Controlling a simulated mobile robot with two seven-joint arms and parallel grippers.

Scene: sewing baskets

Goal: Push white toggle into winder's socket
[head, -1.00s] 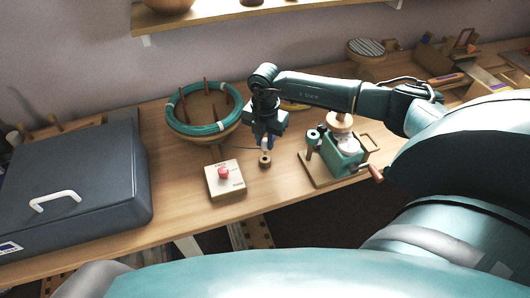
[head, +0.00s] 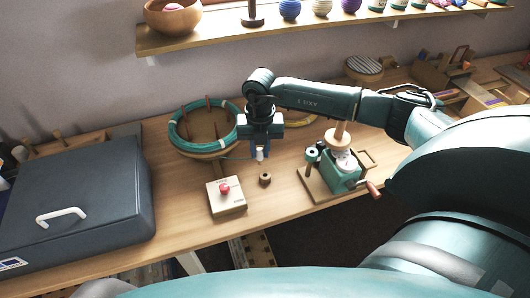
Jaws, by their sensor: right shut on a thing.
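My right gripper (head: 260,148) is shut on the small white toggle (head: 260,156), which points down from its fingertips. A thin teal strand runs left from beside the gripper toward the round basket. The toggle hangs above a small round wooden holder (head: 265,179) on the table, apart from it. The winder (head: 340,174) stands to the right: a green box on a wooden base, with a crank at its right and a pale wooden cone on top. I cannot make out its socket. My left gripper is not in view.
A basket with a teal rim (head: 175,140) stands behind left of the gripper. A wooden box with a red button (head: 238,203) sits near the front edge. A dark case (head: 110,205) fills the left. My right arm passes behind and over the winder.

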